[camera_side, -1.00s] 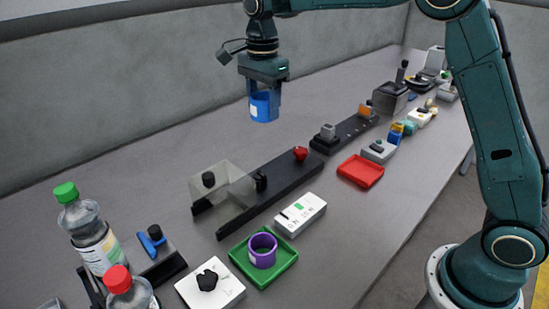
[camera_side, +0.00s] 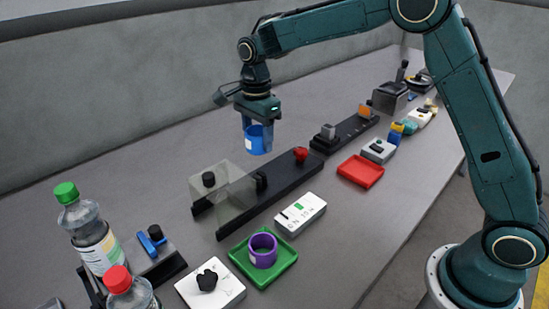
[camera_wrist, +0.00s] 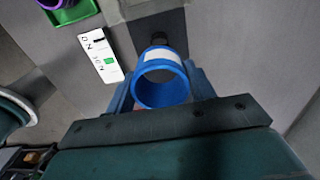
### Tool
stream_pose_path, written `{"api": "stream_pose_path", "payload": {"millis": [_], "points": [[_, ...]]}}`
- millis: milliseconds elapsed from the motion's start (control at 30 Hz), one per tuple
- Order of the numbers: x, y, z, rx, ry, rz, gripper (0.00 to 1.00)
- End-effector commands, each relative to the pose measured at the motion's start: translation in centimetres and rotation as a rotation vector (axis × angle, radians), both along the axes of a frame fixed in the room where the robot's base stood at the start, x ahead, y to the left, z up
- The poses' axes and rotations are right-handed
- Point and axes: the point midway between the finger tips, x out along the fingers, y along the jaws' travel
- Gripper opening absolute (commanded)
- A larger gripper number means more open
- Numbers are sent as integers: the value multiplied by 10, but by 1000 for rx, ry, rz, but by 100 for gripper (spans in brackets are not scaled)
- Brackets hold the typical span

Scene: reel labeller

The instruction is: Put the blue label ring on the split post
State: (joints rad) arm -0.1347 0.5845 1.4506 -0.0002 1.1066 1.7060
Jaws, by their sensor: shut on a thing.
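The blue label ring (camera_side: 256,141) has a white label patch on its side. My gripper (camera_side: 259,134) is shut on it and holds it in the air above the table, behind the long black base (camera_side: 283,181) in the side view. The ring (camera_wrist: 147,95) is between the fingers in the wrist view, its opening facing the camera. A short dark post (camera_side: 260,180) stands on the base beside the clear guard, apart from the ring; I cannot make out a split in it. In the wrist view a dark round part (camera_wrist: 159,38) shows just beyond the ring.
The clear guard (camera_side: 224,190) covers the base's left part, and a red knob (camera_side: 300,154) sits at its right. A white label box (camera_side: 300,213), a green tray (camera_side: 284,268) with a purple ring (camera_side: 263,250), and a red tray (camera_side: 360,171) lie in front.

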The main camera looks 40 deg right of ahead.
Motion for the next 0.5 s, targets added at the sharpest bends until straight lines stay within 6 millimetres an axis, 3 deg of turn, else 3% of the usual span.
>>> {"api": "stream_pose_path", "payload": {"millis": [300, 500], "points": [[-1, 0, -57, 0, 2, 0, 29], [0, 0, -71, 0, 0, 0, 29]]}}
